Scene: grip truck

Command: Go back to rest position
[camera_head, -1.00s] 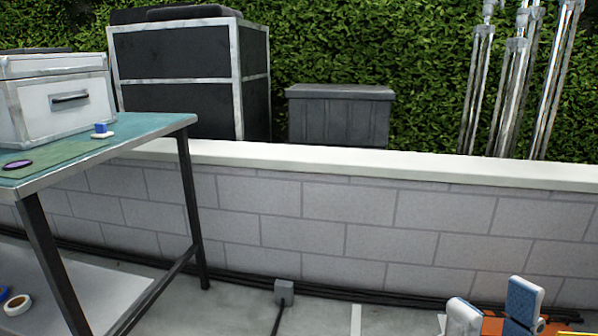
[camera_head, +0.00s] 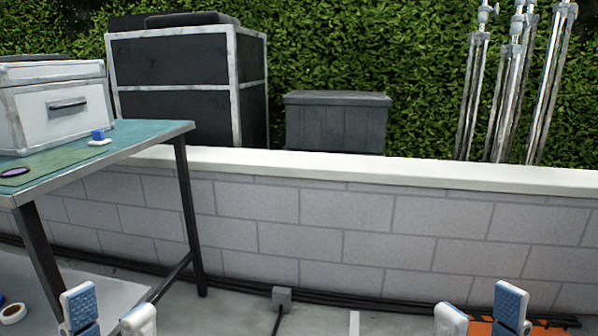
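My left gripper (camera_head: 110,316) shows at the bottom left edge, with two white fingers and a blue textured pad. Its fingers are apart and nothing shows between them. My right gripper (camera_head: 481,316) shows at the bottom right, of the same kind. Neither touches anything that I can see.
A table with a green top (camera_head: 150,136) stands at the left, bearing a white case (camera_head: 30,110), a small blue object (camera_head: 98,134) and a purple disc (camera_head: 15,172). Tape rolls (camera_head: 13,313) lie below. A block wall (camera_head: 340,225) runs behind. An orange thing (camera_head: 545,328) is at lower right.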

